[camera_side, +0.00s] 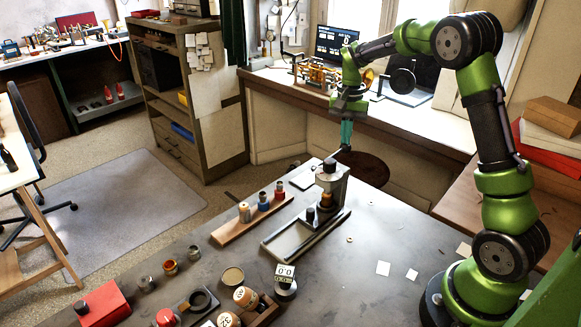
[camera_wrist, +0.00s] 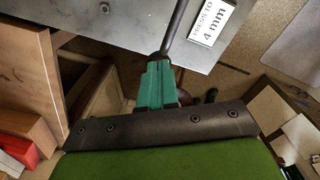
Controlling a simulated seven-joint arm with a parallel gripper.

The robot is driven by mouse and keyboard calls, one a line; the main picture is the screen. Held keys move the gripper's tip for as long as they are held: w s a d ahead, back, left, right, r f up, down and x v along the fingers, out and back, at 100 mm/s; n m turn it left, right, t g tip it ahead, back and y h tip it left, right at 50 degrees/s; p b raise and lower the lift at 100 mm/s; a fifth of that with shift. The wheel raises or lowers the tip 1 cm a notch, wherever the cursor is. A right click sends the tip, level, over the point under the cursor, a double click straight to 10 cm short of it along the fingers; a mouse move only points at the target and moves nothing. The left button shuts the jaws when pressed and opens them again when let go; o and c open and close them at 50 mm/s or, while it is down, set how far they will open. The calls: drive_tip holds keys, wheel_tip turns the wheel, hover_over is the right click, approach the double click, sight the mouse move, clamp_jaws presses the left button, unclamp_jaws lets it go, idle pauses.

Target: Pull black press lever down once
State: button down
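The black press lever (camera_side: 341,152) sticks out from the top of a grey bench press (camera_side: 331,186) toward my gripper in the side view. In the wrist view the lever (camera_wrist: 177,28) is a dark rod running from the top edge down to my fingertips. My gripper (camera_side: 346,148) points down at the lever's outer end. Its teal fingers lie close together in the wrist view (camera_wrist: 161,62). The lever's tip is at the fingertips and partly hidden by them. I cannot tell whether they touch it or have it between them.
A white card (camera_wrist: 213,22) reading "PRESS TO 4 mm" lies on the bench. A wooden rack (camera_side: 240,226) with small bottles stands left of the press. A small dial display (camera_side: 285,280) and jars are nearer the front. The bench right of the press is mostly clear.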

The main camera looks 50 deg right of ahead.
drive_tip(key=shift+f, duration=0.6)
idle(0.6)
drive_tip(key=shift+r, duration=0.1)
drive_tip(key=shift+r, duration=4)
drive_tip(key=s+a+r+n+t+y, duration=0.1)
drive_tip(key=s+a+r+n+t, duration=0.4)
drive_tip(key=s+a, duration=0.55)
drive_tip(key=s+a+f+n+t+y, duration=0.1)
drive_tip(key=s+a+n+t, duration=0.1)
drive_tip(key=s+a, duration=0.7)
drive_tip(key=shift+a+f+n, duration=0.25)
drive_tip(key=shift+a+n, duration=0.25)
drive_tip(key=shift+a, duration=0.05)
